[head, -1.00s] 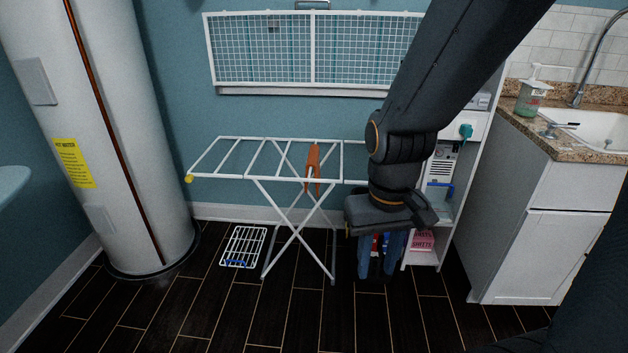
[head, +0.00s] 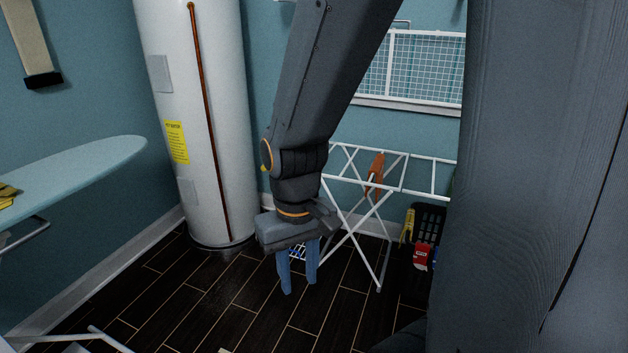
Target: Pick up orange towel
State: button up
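The orange towel (head: 374,174) hangs over a bar of the white folding drying rack (head: 350,184), right of the middle of the head view. My gripper (head: 299,286) points down over the dark floor, in front of and to the left of the towel. Its two blue fingers are apart with nothing between them. My arm covers the left part of the rack. The towel is clear of the gripper.
A white water heater (head: 205,120) stands at the back left. An ironing board (head: 85,176) juts in from the left. A dark basket (head: 425,240) with bottles stands right of the rack. A large grey surface blocks the right side. The floor in front is clear.

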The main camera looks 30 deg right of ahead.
aim_at(377, 167)
jog(key=u, duration=0.3)
jog(key=i, duration=1.15)
jog(key=z, duration=1.95)
